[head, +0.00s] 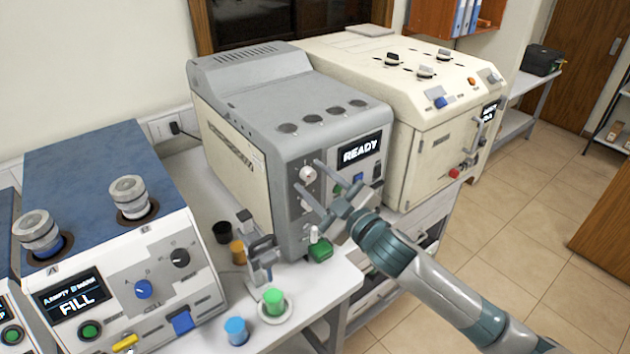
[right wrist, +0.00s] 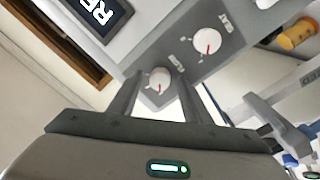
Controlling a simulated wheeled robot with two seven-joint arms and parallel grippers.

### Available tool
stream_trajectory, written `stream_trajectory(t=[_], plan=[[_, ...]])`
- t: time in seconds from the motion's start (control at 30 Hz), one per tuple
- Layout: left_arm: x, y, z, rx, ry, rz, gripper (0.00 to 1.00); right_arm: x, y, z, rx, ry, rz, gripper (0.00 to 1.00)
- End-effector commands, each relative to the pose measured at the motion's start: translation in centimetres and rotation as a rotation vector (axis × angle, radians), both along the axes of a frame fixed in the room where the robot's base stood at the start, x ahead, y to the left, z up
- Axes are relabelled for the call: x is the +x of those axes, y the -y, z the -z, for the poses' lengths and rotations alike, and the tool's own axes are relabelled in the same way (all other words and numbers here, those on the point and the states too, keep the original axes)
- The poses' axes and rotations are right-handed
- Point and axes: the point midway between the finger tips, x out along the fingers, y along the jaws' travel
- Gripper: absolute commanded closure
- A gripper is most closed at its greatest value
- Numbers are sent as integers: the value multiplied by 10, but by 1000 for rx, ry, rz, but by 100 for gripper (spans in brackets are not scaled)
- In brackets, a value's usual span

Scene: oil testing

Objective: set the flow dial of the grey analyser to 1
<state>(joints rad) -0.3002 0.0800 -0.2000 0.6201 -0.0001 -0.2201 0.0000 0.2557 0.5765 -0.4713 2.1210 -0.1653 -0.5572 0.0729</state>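The grey analyser (head: 285,95) stands in the middle of the head view with its screen reading READY. Two white dials are on its front, one above the other. The upper dial (head: 307,173) also shows in the right wrist view (right wrist: 158,78), with a small red mark; the label beside it seems to read FLOW. The lower dial (right wrist: 208,42) also has a red mark. My right gripper (head: 309,177) is open at the front panel, with its fingers on either side of the upper dial. Contact cannot be told. The dial's numbers are too small to read. My left gripper is out of view.
A blue-topped machine (head: 90,190) showing FILL stands at left, a cream machine (head: 400,65) at right. A grey stand (head: 260,250), a green cup (head: 274,301), a blue cup (head: 236,331) and a green-based item (head: 320,250) are on the table below the gripper.

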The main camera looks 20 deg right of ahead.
Motion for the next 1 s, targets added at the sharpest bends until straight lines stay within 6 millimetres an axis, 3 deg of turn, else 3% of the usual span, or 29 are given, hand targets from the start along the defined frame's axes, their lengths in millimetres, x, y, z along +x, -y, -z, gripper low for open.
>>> stream_trajectory(t=[0.27,0.47,0.97,1.0], plan=[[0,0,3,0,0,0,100,-4,1,2,1,-2,0,56],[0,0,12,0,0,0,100,-21,7,4,0,-1,-1,56],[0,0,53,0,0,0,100,-112,37,10,-2,-1,-1,56],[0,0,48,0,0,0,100,-117,38,6,-1,-3,-1,56]])
